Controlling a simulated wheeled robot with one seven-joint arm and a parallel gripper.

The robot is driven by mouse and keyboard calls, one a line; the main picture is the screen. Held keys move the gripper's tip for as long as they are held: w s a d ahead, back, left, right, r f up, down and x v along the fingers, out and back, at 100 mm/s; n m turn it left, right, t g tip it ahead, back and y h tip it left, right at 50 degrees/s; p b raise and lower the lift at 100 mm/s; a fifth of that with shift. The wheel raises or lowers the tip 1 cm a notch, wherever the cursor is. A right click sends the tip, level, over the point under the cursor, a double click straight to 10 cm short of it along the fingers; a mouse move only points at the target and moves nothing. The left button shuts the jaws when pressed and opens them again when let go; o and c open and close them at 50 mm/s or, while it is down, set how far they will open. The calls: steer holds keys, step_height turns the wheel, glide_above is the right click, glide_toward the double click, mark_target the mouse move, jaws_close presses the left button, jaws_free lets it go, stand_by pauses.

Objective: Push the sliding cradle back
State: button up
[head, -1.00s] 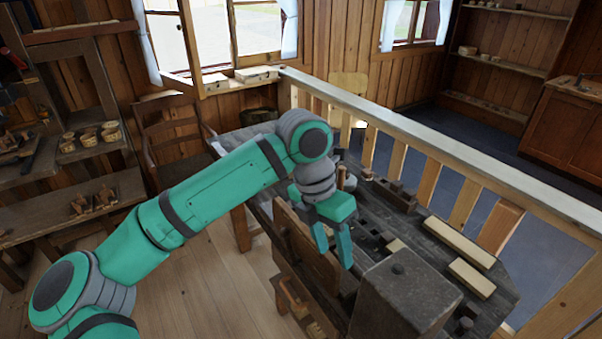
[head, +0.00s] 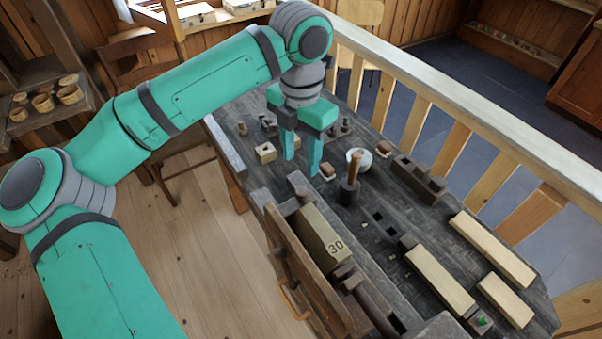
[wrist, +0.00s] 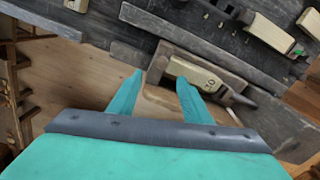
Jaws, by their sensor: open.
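A tan block marked "30" (head: 323,240) sits at the bench's front edge, between a brown wooden board (head: 305,265) and dark bench parts. It also shows in the wrist view (wrist: 205,76). I cannot tell for certain which of these parts is the sliding cradle. My gripper (head: 302,166) is open and empty, fingers pointing down, above the bench and behind the block in the head view. In the wrist view its two fingers (wrist: 160,78) point towards the block and appear apart from it.
The dark workbench (head: 395,265) carries a dark peg with a wooden handle (head: 350,185), a white bowl (head: 360,158), small blocks and pale wooden bars (head: 492,248). A pale railing (head: 440,100) runs along its far side. Open floor lies at left.

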mark_target(301, 190)
step_height(301, 190, down, 10)
steer(key=shift+s+d+f, duration=0.1)
steer(key=shift+s, duration=0.05)
stand_by(0.3)
